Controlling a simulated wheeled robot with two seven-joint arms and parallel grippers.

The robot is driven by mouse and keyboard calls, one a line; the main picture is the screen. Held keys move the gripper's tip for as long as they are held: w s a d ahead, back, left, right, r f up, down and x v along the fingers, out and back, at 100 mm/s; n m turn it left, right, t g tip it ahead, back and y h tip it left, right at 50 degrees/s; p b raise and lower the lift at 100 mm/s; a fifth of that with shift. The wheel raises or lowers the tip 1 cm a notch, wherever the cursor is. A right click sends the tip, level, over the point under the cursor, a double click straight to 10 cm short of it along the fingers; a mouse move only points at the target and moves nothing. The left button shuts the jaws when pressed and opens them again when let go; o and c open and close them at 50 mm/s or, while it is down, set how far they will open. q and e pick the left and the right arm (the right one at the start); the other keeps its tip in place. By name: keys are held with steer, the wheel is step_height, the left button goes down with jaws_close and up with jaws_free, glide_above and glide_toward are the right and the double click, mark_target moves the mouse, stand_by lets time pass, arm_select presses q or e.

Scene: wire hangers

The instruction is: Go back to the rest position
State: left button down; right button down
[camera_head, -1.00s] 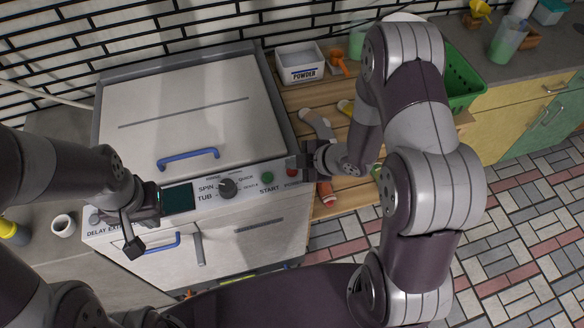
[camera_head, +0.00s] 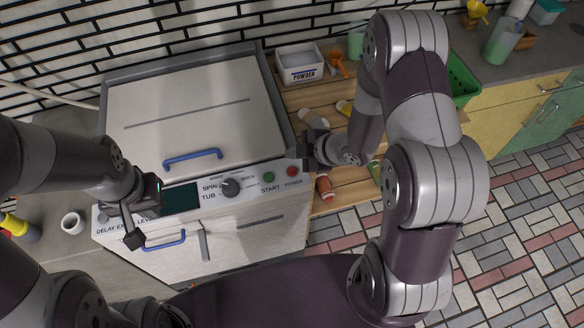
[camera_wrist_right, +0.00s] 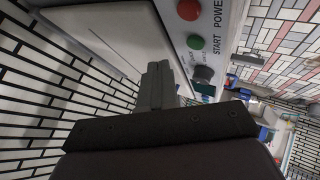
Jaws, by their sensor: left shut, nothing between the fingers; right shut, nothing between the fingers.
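My left gripper (camera_head: 134,238) hangs at the front of the white washing machine, below the dark display (camera_head: 181,199). It is shut and empty. My right gripper (camera_head: 308,150) is shut and empty at the machine's right edge, just above the red POWER button (camera_head: 292,171). In the right wrist view its closed fingers (camera_wrist_right: 157,85) point along the pale lid, beside the button panel. I cannot tell whether they touch the machine.
The machine lid (camera_head: 195,115) is closed, with a blue handle (camera_head: 192,158). A wooden slatted surface (camera_head: 345,185) to the right bears a POWDER box (camera_head: 299,65) and several small items. A white cup (camera_head: 73,222) stands at left. A green basket (camera_head: 461,82) is partly behind my right arm.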

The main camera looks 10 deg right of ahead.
stand_by(0.5)
steer(key=s+d+m+g+h, duration=0.4)
steer(key=s+d+m+h, duration=0.25)
steer(key=d+m, duration=0.35)
steer(key=s+a+r+m, duration=0.2)
steer(key=s+r+m, duration=0.1)
steer(key=r, duration=0.3)
steer(key=s+a+r+m+g, duration=0.1)
steer(key=s+a+r+m, duration=0.2)
steer(key=r, duration=0.3)
steer(key=shift+s+m, duration=0.3)
steer(key=shift+m, duration=0.5)
steer(key=shift+w+d, duration=0.1)
